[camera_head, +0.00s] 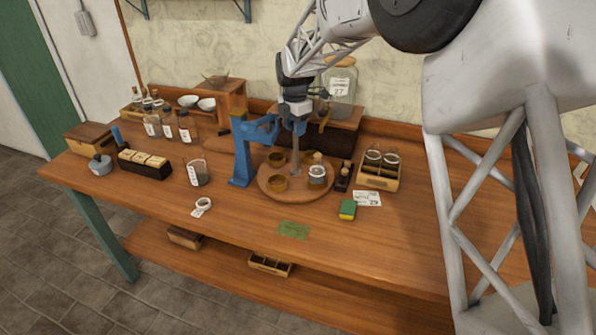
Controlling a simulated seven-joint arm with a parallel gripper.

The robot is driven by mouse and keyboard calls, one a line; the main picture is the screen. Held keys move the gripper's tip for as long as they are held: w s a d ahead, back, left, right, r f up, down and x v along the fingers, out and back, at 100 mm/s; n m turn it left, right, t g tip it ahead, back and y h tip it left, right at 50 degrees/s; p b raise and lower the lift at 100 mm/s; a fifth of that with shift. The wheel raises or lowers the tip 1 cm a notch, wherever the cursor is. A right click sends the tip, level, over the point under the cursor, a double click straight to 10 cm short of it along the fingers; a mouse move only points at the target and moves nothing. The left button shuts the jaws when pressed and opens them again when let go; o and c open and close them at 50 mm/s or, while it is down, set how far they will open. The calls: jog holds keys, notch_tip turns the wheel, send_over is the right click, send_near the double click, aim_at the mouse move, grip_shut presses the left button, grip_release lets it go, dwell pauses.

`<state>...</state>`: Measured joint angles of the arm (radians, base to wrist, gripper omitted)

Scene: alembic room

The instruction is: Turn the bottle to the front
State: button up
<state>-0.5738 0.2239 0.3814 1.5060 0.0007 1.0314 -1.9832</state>
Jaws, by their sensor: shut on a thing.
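A round wooden turntable (296,193) stands on the bench. A small corked bottle (317,172) with a pale band sits at its right side, in or behind a brass-coloured ring. Two other brass-coloured rings, one at the back left (277,159) and one at the front left (277,183), look empty. A thin grey upright post (297,155) rises from the middle of the turntable. My gripper (298,125) points down over this post and appears shut on its top. The fingertips are small and partly hidden, so the exact grip is unclear.
A blue stand (241,155) is close to the left of the turntable. A dark narrow object (343,177) and a wooden rack with jars (379,171) are close on the right. A sponge (348,209) and green mat (293,230) lie in front.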

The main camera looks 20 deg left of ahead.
jog(key=shift+w+d+m, duration=0.1)
jog(key=shift+w+m, duration=0.05)
jog(key=shift+m, duration=1.85)
jog(key=o, duration=1.6)
jog(key=shift+r, duration=0.15)
jog(key=shift+r, duration=3.35)
